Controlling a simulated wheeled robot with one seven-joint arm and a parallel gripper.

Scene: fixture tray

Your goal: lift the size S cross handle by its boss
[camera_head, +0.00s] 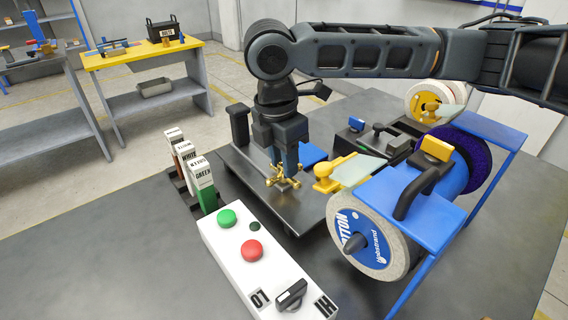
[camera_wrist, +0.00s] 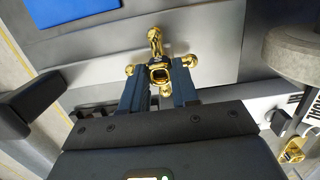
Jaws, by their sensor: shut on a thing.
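The cross handle (camera_wrist: 157,45) is a shiny gold piece with rounded arm ends and a central boss. In the wrist view its boss sits between the two dark fingers of my gripper (camera_wrist: 160,84), which is shut on it. In the head view the handle (camera_head: 282,178) shows at the fingertips of my gripper (camera_head: 285,168), low over the dark fixture tray (camera_head: 270,204). I cannot tell whether it touches the tray. Its size mark is too small to read.
A white control box (camera_head: 262,262) with green and red buttons stands in front. A buffing machine (camera_head: 380,235) with a blue guard is at right. A yellow-knobbed piece (camera_head: 326,178) lies close to my gripper's right. Labelled boxes (camera_head: 200,178) stand at left.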

